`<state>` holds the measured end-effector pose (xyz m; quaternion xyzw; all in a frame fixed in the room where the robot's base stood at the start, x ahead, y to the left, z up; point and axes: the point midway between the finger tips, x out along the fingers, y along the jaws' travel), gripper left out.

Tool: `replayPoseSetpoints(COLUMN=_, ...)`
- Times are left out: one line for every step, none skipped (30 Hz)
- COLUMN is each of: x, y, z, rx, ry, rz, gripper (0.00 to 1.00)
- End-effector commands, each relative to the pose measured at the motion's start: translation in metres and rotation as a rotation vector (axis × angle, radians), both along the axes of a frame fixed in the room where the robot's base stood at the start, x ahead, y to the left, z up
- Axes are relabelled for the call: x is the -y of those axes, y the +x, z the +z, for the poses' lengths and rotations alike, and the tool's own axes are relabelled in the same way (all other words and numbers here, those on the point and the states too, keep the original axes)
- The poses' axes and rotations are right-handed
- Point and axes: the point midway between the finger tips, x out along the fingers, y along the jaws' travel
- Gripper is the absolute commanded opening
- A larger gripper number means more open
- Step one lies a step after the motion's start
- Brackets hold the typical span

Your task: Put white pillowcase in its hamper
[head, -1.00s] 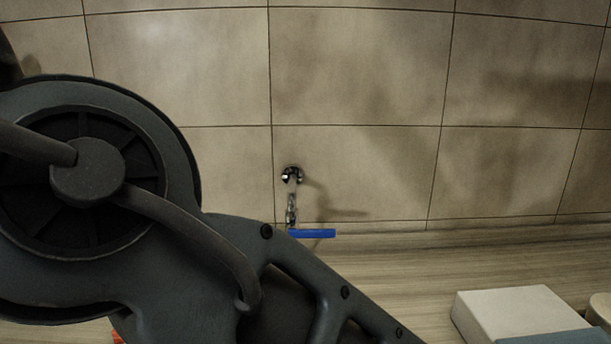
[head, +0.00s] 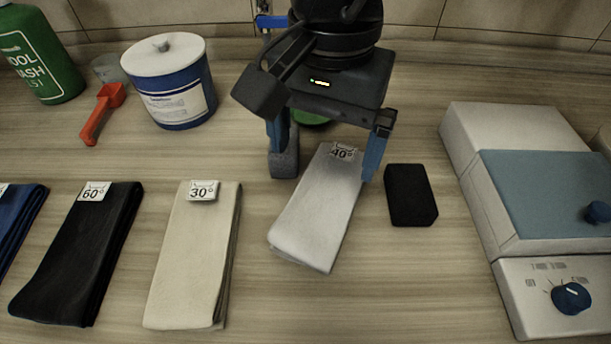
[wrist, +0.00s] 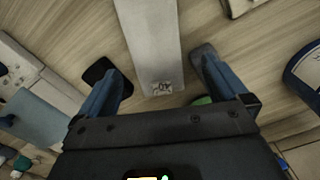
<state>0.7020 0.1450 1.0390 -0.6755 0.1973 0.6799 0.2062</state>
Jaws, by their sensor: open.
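A folded white cloth (head: 315,220), which looks like the white pillowcase, lies on the counter with a 40° tag at its far end. It also shows in the wrist view (wrist: 152,40), running between the fingers. My gripper (head: 327,165) is open above the cloth's tagged end, one finger on each side. The wrist view also shows my gripper (wrist: 150,68) with its fingers apart and nothing held. Whether the fingertips touch the counter is unclear. No hamper shows in these views.
A cream cloth (head: 190,260) tagged 30° and a black cloth (head: 75,255) tagged 60° lie left. A black block (head: 411,195) sits close beside the right finger. A blue-white tub (head: 170,85), red scoop (head: 104,112) and green bottle (head: 40,55) stand behind; a white-blue device (head: 550,190) is right.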

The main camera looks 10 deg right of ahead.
Motion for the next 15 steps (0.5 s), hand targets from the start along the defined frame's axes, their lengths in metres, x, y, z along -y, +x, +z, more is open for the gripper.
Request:
replayPoseSetpoints(x=0.005, y=0.001, z=-0.003, rx=0.002, ry=-0.015, rz=-0.009, gripper=1.00)
replayPoseSetpoints(x=0.006, y=0.001, z=-0.004, rx=0.002, ry=-0.018, rz=-0.011, gripper=1.00)
replayPoseSetpoints(x=0.007, y=0.002, z=-0.008, rx=0.003, ry=-0.020, rz=-0.012, gripper=1.00)
replayPoseSetpoints(x=0.007, y=0.001, z=-0.011, rx=0.003, ry=-0.020, rz=-0.011, gripper=1.00)
replayPoseSetpoints(x=0.006, y=0.001, z=-0.014, rx=0.001, ry=-0.019, rz=-0.011, gripper=1.00)
replayPoseSetpoints(x=0.006, y=0.001, z=-0.018, rx=0.001, ry=-0.017, rz=-0.010, gripper=1.00)
replayPoseSetpoints(x=0.006, y=0.001, z=-0.021, rx=0.001, ry=-0.016, rz=-0.009, gripper=1.00)
replayPoseSetpoints(x=0.006, y=0.001, z=-0.024, rx=0.001, ry=-0.016, rz=-0.008, gripper=1.00)
replayPoseSetpoints(x=0.006, y=0.001, z=-0.028, rx=0.001, ry=-0.017, rz=-0.008, gripper=1.00)
replayPoseSetpoints(x=0.006, y=0.000, z=-0.030, rx=0.001, ry=-0.017, rz=-0.008, gripper=1.00)
replayPoseSetpoints(x=0.006, y=0.000, z=-0.033, rx=0.000, ry=-0.016, rz=-0.008, gripper=1.00)
replayPoseSetpoints(x=0.006, y=-0.001, z=-0.038, rx=-0.001, ry=-0.015, rz=-0.007, gripper=1.00)
replayPoseSetpoints(x=0.006, y=-0.001, z=-0.042, rx=-0.001, ry=-0.015, rz=-0.007, gripper=1.00)
replayPoseSetpoints(x=0.007, y=-0.002, z=-0.046, rx=0.000, ry=-0.014, rz=-0.007, gripper=1.00)
replayPoseSetpoints(x=0.007, y=-0.002, z=-0.053, rx=-0.002, ry=-0.014, rz=-0.008, gripper=1.00)
